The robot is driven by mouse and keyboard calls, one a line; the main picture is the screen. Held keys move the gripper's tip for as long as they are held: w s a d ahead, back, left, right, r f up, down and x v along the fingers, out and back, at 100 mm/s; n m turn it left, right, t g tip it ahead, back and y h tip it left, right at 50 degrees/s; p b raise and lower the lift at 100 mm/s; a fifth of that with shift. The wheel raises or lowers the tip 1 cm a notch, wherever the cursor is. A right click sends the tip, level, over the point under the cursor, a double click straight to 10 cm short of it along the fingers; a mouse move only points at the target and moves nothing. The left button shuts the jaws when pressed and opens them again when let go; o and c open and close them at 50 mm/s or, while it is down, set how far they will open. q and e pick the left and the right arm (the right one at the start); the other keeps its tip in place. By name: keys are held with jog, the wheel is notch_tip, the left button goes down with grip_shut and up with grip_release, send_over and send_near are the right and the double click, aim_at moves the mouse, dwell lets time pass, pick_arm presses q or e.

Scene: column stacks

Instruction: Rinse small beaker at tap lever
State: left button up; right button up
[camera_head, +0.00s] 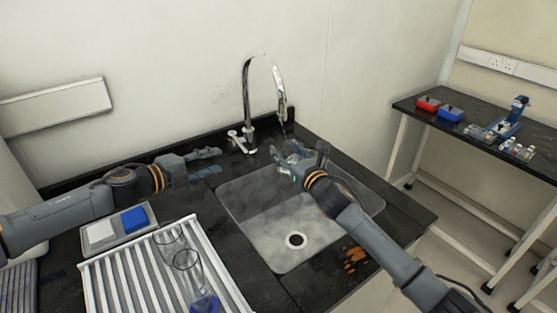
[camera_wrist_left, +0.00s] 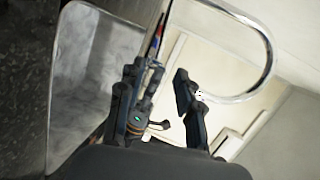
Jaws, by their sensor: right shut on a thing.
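The chrome tap (camera_head: 247,95) stands behind the sink, its spout arching over to the right. Its tap lever (camera_head: 236,137) sticks out to the left at the base. My left gripper (camera_head: 214,162) is left of the lever and a little nearer, apart from it, with its fingers spread and empty. The left wrist view also shows these fingers apart (camera_wrist_left: 160,92), with the spout (camera_wrist_left: 262,45) beyond. My right gripper (camera_head: 290,163) is shut on the small beaker, below the spout over the sink's back part. The clear beaker is hard to make out among the fingers.
The grey sink (camera_head: 240,225) is sunk into the black counter. A white ribbed rack (camera_head: 105,278) with clear glassware (camera_head: 187,262) stands at front left, beside a tray with a blue block (camera_head: 134,219). A side bench (camera_head: 415,112) stands at right.

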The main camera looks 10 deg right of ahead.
aim_at(239, 143)
pick_arm(q)
jog(key=shift+c, duration=0.2)
jog(key=c, duration=0.3)
jog(key=w+r+n+t, duration=0.1)
jog(key=r+n, duration=0.1)
jog(key=w+d+r+n+t+y, duration=0.1)
jog(key=w+r+n+t, duration=0.1)
jog(key=r+n, duration=0.1)
jog(key=w+r+n+t, duration=0.1)
jog(key=w+r+n, duration=0.1)
jog(key=shift+w+d+r+n+y, duration=0.1)
jog(key=shift+d+r+n+y, duration=0.05)
jog(key=shift+r+n+y, duration=0.25)
grip_shut()
notch_tip(239, 143, up, 3)
jog(key=w+a+n+t+y, duration=0.25)
jog(key=n+y, duration=0.25)
jog(key=n, duration=0.5)
jog(key=s+f+n+g, duration=0.5)
jog(key=s+n+g, duration=0.35)
jog(key=n, duration=0.35)
jog(key=w+d+f, duration=0.6)
jog(key=d+f, duration=0.1)
jog(key=shift+d+g+y, duration=0.3)
jog(key=shift+d, duration=0.05)
